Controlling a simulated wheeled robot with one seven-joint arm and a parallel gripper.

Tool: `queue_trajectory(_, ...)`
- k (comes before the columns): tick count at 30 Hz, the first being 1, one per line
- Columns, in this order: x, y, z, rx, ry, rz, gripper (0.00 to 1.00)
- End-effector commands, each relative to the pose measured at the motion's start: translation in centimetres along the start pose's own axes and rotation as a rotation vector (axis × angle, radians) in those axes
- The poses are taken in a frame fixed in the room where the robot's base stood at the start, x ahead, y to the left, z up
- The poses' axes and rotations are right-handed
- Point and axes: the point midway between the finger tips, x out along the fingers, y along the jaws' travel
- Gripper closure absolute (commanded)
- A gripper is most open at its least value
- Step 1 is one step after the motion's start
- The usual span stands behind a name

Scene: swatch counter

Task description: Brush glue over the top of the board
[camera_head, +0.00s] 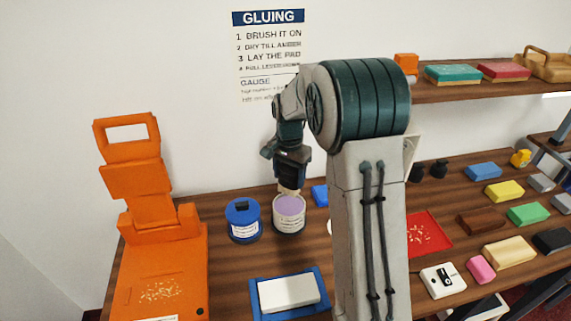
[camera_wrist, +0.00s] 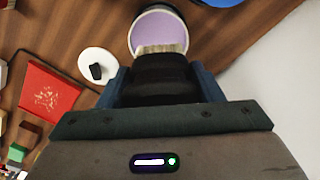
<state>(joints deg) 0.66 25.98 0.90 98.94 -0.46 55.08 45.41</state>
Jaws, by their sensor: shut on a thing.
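The board (camera_head: 288,292) is a pale grey-white block lying flat on a blue tray (camera_head: 259,312) at the front of the counter. My gripper (camera_head: 290,184) is shut on a dark-handled brush and holds it bristles-down at an open pot (camera_head: 289,217) of lilac glue. In the wrist view the gripper (camera_wrist: 164,88) grips the dark handle of the brush (camera_wrist: 162,68). Its pale bristles (camera_wrist: 163,48) overlap the lilac surface in the pot (camera_wrist: 147,27). I cannot tell how deep the bristles sit. The board is not in the wrist view.
A blue closed tin (camera_head: 243,222) stands left of the pot. An orange press (camera_head: 157,260) fills the left end. A white round lid (camera_wrist: 98,66) with a black knob lies beside the pot. A red mat (camera_head: 428,234) and several coloured blocks lie to the right.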

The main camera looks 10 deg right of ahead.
Motion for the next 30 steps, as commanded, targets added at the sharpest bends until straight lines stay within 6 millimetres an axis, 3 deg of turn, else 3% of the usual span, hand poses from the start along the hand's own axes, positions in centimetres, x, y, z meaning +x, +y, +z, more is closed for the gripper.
queue_trajectory(19,5.5,0.0,0.0,0.000,-0.001,0.001,0.59)
queue_trajectory(30,6.0,0.0,0.0,0.000,0.000,0.000,0.59)
